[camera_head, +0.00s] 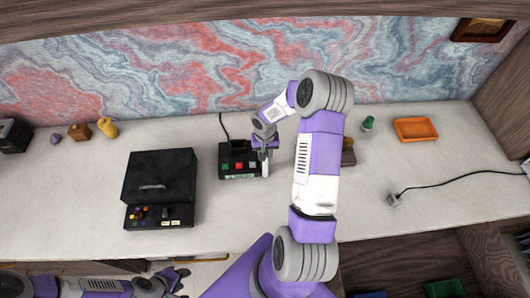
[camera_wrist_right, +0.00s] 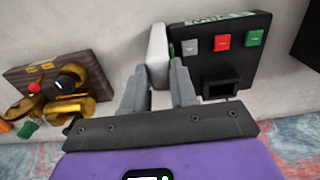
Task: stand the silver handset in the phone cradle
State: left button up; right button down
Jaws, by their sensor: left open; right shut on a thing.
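The phone cradle (camera_head: 226,173) is a black base on the desk, with a row of grey, red and green buttons. In the right wrist view the cradle (camera_wrist_right: 238,42) also shows a square open socket. My right gripper (camera_head: 265,151) is beside the cradle's right part in the head view. It is shut on the silver handset (camera_wrist_right: 157,52), a pale upright bar right beside the cradle; whether they touch I cannot tell. The right gripper's fingers (camera_wrist_right: 158,82) are on either side of the handset. My left gripper (camera_head: 178,279) is open and empty at the desk's front edge.
A black box with a handle (camera_head: 160,172) stands left of the cradle. A wooden block with brass parts (camera_wrist_right: 88,68) is on the other side, partly behind my right arm in the head view. An orange tray (camera_head: 416,129) and a plug (camera_head: 394,200) lie farther right.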

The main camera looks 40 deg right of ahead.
jog(key=c, duration=0.9)
grip_release()
jog(key=shift+f, duration=0.1)
